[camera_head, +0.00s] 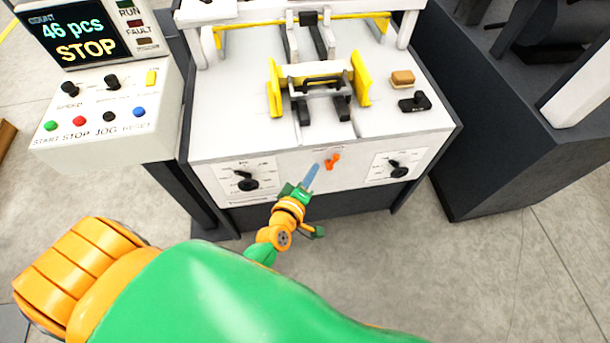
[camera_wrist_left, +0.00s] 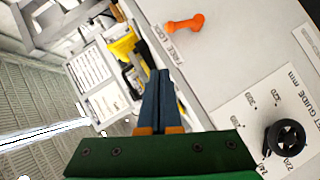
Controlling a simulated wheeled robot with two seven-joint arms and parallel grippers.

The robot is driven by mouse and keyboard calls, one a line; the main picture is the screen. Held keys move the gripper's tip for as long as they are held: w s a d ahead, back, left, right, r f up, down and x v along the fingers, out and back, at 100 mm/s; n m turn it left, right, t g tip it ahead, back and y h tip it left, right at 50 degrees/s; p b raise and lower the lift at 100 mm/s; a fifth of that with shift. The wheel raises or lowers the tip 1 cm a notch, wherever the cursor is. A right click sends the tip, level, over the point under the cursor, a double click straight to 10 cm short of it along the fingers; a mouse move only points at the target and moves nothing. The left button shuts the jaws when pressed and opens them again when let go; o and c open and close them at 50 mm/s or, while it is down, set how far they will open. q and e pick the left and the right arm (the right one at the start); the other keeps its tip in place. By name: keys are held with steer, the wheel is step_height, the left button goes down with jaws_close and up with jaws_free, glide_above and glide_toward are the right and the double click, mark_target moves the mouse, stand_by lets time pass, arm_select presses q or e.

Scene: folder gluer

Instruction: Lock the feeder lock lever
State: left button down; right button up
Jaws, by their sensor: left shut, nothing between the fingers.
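The feeder lock lever (camera_head: 332,160) is a small orange lever on the white front panel of the feeder, between two dial plates. It also shows in the left wrist view (camera_wrist_left: 184,24), beside a label partly reading "LOCK". My left gripper (camera_head: 312,170) has its blue-grey fingers pointing up toward the lever, just left of and below it in the head view. In the left wrist view its fingers (camera_wrist_left: 160,78) are together with nothing between them, apart from the lever. My right gripper is not in view.
A black knob (camera_head: 247,181) is left of the lever and another (camera_head: 398,170) right of it. The feeder table (camera_head: 225,115) carries yellow guides (camera_head: 274,90). A control box (camera_head: 110,125) stands at left, its screen (camera_head: 72,35) reading "46 pcs STOP". A dark machine (camera_head: 500,140) stands at right.

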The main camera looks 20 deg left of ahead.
arm_select(q)
steer(key=v, duration=0.3)
steer(key=shift+d+r, duration=0.15)
steer(key=shift+d, duration=0.05)
steer(key=shift+d, duration=0.1)
